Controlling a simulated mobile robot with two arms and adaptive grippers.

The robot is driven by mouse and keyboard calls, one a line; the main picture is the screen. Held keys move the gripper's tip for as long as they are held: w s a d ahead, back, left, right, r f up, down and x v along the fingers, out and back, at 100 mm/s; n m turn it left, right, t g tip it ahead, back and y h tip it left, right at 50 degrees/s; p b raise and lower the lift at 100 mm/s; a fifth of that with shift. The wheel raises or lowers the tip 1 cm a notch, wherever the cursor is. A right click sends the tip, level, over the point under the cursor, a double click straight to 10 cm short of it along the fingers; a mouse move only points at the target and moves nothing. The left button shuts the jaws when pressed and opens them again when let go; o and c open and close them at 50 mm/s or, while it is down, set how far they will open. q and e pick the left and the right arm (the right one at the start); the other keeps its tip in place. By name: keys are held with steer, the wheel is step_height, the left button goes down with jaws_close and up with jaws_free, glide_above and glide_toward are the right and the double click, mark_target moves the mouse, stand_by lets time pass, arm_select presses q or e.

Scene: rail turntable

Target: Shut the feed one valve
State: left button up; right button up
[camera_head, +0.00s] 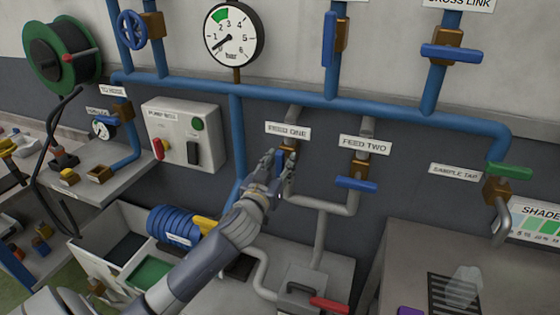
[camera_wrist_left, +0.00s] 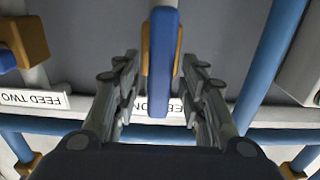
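The feed one valve is a brass body (camera_head: 290,147) on a thin grey pipe, just below the label "FEED ONE" (camera_head: 288,131). Its blue lever (camera_wrist_left: 163,40) stands in line with the pipe. My left gripper (camera_head: 279,162) is at this valve, with its fingers either side of the lever. In the left wrist view the gripper (camera_wrist_left: 160,70) is open, with a gap showing between each finger and the lever. In the head view the fingers hide much of the lever. My right gripper is in neither view.
The feed two valve (camera_head: 360,170) is close on the right, its blue lever (camera_head: 356,184) crosswise. A blue main pipe (camera_head: 300,98) runs above. The pump box (camera_head: 185,135) is on the left.

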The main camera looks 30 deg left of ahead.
arm_select(q)
steer(key=shift+w, duration=0.1)
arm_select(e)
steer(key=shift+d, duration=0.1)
arm_select(q)
jaws_close()
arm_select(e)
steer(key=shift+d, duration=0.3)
